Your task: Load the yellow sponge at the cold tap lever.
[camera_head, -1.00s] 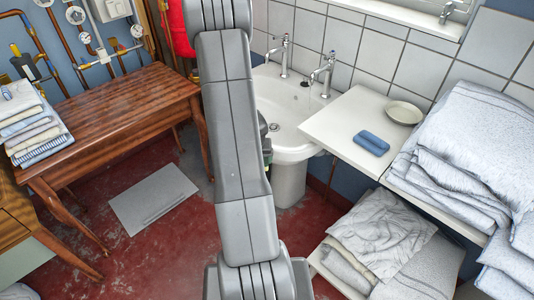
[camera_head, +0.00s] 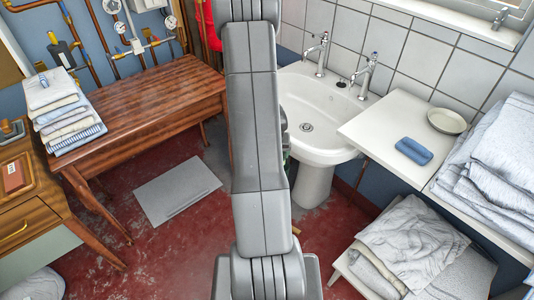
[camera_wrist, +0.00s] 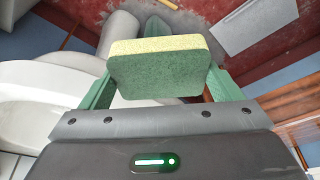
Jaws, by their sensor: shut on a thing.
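The sponge (camera_wrist: 158,72), yellow on one face and green on the other, is held between the green fingers of my gripper (camera_wrist: 165,88) in the wrist view. The gripper is shut on it. In the head view my own arm hides the gripper and sponge. Two chrome taps stand on the back rim of the white sink: a left tap (camera_head: 320,54) and a right tap (camera_head: 366,76). The sink (camera_head: 300,95) also shows at the left of the wrist view (camera_wrist: 45,85), beside the gripper.
A white counter (camera_head: 375,135) right of the sink holds a blue object (camera_head: 413,151) and a pale dish (camera_head: 446,121). Folded linen (camera_head: 500,160) lies further right. A wooden table (camera_head: 150,105) with stacked cloths (camera_head: 65,110) stands left. A grey mat (camera_head: 177,189) lies on the red floor.

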